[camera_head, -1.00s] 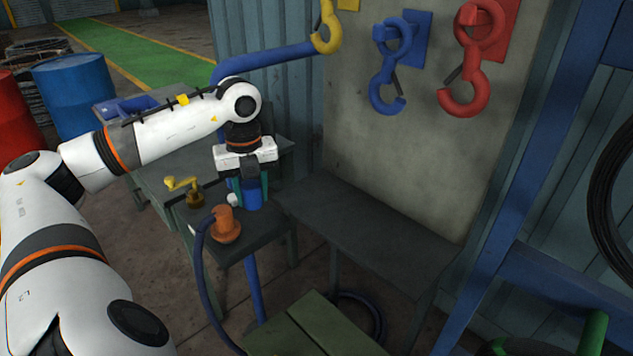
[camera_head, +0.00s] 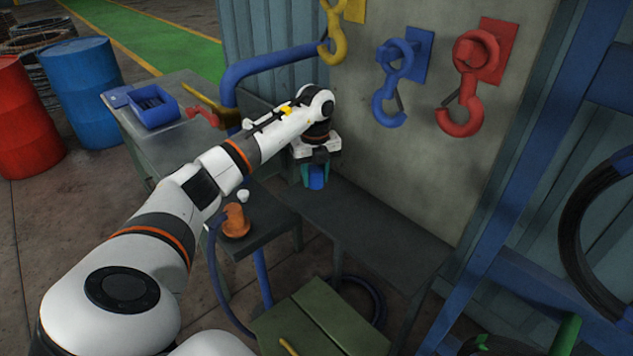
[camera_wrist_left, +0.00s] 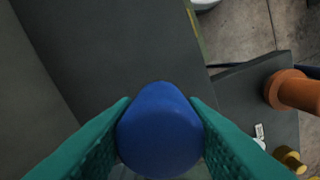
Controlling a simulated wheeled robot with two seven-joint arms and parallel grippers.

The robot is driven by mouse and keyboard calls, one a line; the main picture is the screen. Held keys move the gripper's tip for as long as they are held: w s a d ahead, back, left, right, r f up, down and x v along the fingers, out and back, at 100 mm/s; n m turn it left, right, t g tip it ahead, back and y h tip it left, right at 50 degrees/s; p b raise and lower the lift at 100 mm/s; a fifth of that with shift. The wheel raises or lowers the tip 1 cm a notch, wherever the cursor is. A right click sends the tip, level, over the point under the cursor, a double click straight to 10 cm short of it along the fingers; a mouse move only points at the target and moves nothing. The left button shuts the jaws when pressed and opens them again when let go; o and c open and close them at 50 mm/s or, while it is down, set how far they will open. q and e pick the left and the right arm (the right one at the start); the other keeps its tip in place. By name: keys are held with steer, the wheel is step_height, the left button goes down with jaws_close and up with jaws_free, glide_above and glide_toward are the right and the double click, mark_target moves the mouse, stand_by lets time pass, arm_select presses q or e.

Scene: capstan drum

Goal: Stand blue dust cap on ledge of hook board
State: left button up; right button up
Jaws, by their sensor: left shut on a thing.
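The blue dust cap (camera_head: 317,178) is held between the teal fingers of my left gripper (camera_head: 315,175). In the left wrist view the blue cap (camera_wrist_left: 160,130) fills the space between the two fingers (camera_wrist_left: 158,125). The hook board (camera_head: 450,150) is a pale upright panel with yellow, blue and red hooks. Its ledge (camera_head: 375,230) is a dark flat shelf along the foot of the board. The cap is over the ledge's left end; whether it touches the ledge cannot be told. In the left wrist view the dark ledge surface (camera_wrist_left: 110,50) lies below the cap. My right gripper is not in view.
A small dark stand (camera_head: 265,235) left of the ledge bears an orange fitting (camera_head: 236,222) and a small white piece (camera_head: 243,196). A grey table (camera_head: 165,145) behind it holds a blue bin (camera_head: 153,107). A green box (camera_head: 320,320) is in front. Most of the ledge is bare.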

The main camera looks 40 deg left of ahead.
mark_target(316, 197)
arm_select(q)
step_height(316, 197, down, 3)
steer(key=shift+f+p, duration=0.2)
steer(key=shift+p, duration=0.45)
steer(key=shift+w+d+f+p, duration=0.1)
steer(key=shift+w+f+p, duration=0.05)
steer(key=shift+p, duration=0.2)
steer(key=shift+w+f, duration=0.1)
steer(key=shift+f, duration=0.1)
steer(key=shift+f, duration=0.1)
steer(key=o, duration=0.9)
steer(key=shift+f, duration=0.1)
steer(key=shift+o, duration=0.2)
